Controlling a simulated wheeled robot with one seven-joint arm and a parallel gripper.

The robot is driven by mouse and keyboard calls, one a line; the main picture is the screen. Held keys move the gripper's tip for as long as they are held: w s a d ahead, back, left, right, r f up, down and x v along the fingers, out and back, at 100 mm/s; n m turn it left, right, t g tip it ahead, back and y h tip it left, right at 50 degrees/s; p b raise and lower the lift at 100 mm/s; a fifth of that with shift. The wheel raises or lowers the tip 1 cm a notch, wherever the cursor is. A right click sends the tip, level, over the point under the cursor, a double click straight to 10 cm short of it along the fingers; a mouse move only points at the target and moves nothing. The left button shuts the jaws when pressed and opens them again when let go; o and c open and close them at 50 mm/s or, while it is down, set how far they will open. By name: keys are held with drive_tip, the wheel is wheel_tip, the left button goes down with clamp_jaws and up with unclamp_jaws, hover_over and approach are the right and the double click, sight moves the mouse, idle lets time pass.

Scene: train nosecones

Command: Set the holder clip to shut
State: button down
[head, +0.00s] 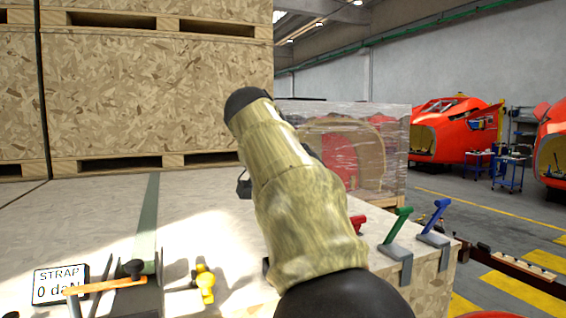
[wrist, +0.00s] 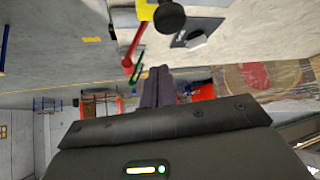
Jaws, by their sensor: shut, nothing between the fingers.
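Clips with coloured levers sit along the right edge of the crate top in the head view. The red lever (head: 357,222) is partly hidden by my sleeved arm; the green lever (head: 397,225) and blue lever (head: 435,216) stand tilted up to the right. I cannot tell which is the holder clip. In the wrist view my gripper (wrist: 158,76) has its dark fingers together and empty. A red lever (wrist: 137,47) shows just beyond and left of the fingertips, apparently apart from them. My arm hides the gripper in the head view.
A black knob (wrist: 169,17) is close to the fingers in the wrist view. On the crate top (head: 110,215) are a STRAP display reading 0 daN (head: 60,285), an orange lever (head: 105,286) and a yellow fitting (head: 205,283). A wrapped crate (head: 390,150) stands behind.

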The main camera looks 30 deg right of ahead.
drive_tip(key=w+a+r+p, duration=0.1)
drive_tip(key=a+r, duration=0.5)
drive_tip(key=shift+w+a+r+p, duration=0.2)
drive_tip(key=shift+w+r+p, duration=0.05)
drive_tip(key=shift+w+p, duration=0.15)
drive_tip(key=shift+s, duration=0.15)
idle(0.4)
